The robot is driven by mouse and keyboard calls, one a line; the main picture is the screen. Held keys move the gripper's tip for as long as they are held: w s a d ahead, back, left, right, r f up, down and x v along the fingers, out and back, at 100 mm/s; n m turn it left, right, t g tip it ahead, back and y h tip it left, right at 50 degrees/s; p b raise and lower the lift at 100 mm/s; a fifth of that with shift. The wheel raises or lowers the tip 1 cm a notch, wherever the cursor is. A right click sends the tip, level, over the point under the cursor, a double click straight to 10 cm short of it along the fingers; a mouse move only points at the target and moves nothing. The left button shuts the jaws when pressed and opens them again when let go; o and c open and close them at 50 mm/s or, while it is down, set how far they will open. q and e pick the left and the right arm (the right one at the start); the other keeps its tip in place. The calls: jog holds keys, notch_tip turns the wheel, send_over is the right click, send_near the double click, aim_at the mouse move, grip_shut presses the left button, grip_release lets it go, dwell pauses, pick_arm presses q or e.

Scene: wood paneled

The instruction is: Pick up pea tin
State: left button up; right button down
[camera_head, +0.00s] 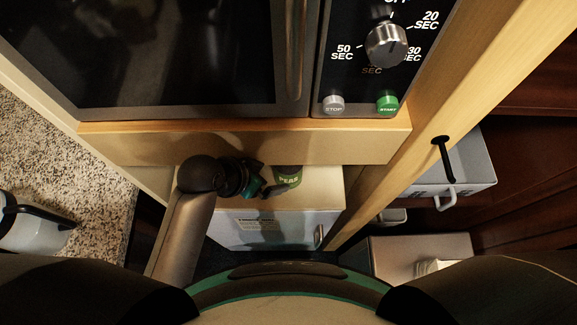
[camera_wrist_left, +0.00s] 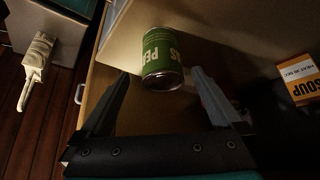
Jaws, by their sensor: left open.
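The pea tin (camera_head: 288,177) is a green can with white lettering. It stands on a pale surface under the microwave shelf in the head view. In the left wrist view the tin (camera_wrist_left: 161,58) appears just beyond the fingertips, between the two fingers. My left gripper (camera_head: 262,188) is close to the left side of the tin in the head view. Its fingers (camera_wrist_left: 160,88) are spread apart with nothing between them, and the tin seems not gripped. My right gripper is not in view.
A microwave (camera_head: 190,55) with a dial sits on a wooden shelf (camera_head: 250,143) close above the tin. A soup box (camera_wrist_left: 299,80) is to the right in the wrist view. A white kettle-like object (camera_head: 32,226) stands on the speckled counter (camera_head: 75,165) at left.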

aim_at(278, 173)
pick_arm(q)
jog(key=b+x, duration=0.1)
jog(key=x, duration=0.5)
jog(key=shift+w+b+x, duration=0.1)
jog(key=shift+b+x, duration=0.1)
jog(key=shift+x, duration=1.25)
jog(key=shift+w+b+x, duration=0.15)
jog(key=shift+b+x, duration=0.05)
jog(key=shift+x, duration=1.3)
jog(key=shift+d+r, duration=0.1)
jog(key=shift+r, duration=0.05)
grip_shut()
